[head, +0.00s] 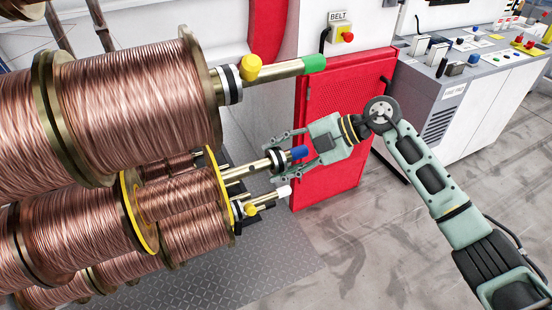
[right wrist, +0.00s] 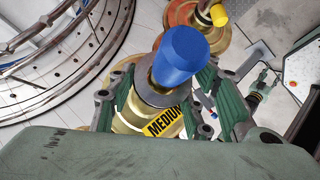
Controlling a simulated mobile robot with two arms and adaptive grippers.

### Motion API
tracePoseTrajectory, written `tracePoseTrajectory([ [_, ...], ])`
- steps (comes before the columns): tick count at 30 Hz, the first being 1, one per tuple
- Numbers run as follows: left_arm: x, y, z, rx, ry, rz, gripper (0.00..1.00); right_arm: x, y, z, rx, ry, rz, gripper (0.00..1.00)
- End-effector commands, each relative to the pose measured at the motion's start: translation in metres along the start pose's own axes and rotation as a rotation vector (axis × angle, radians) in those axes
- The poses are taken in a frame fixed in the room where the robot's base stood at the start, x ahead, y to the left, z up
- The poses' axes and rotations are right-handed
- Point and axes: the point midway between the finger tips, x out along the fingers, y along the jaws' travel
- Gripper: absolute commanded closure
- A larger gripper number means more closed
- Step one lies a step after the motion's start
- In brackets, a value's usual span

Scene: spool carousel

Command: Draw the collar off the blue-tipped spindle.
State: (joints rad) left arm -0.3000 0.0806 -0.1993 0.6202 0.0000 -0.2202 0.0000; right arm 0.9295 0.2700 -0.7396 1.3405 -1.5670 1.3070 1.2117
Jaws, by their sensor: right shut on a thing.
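The blue-tipped spindle (head: 299,153) sticks out to the right from the middle spool in the head view. Its blue tip (right wrist: 180,57) points up toward the camera in the right wrist view. A dark and silver collar (head: 276,160) sits around the brass shaft, just behind the blue tip. My right gripper (head: 277,158) reaches in from the right, with a finger on each side of the collar, and is shut on it. In the wrist view the green finger pads flank the grey collar face (right wrist: 150,92). The collar's far side is hidden. My left gripper is not in view.
A green-tipped spindle (head: 314,63) with a yellow knob (head: 251,67) juts out above. A white-tipped spindle (head: 284,191) lies just below. Copper wire spools (head: 130,95) fill the left. A red cabinet (head: 340,100) stands behind. Floor at lower right is clear.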

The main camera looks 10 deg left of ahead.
Motion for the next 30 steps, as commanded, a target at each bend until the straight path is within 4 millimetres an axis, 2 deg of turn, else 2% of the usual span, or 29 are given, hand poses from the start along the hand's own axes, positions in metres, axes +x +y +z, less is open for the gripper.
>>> tracePoseTrajectory([
  [8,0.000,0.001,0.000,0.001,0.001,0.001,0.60,-0.002,0.001,0.001,0.000,0.000,0.002,0.90],
  [30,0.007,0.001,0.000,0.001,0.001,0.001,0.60,-0.038,-0.005,0.037,0.001,-0.002,0.002,0.90],
])
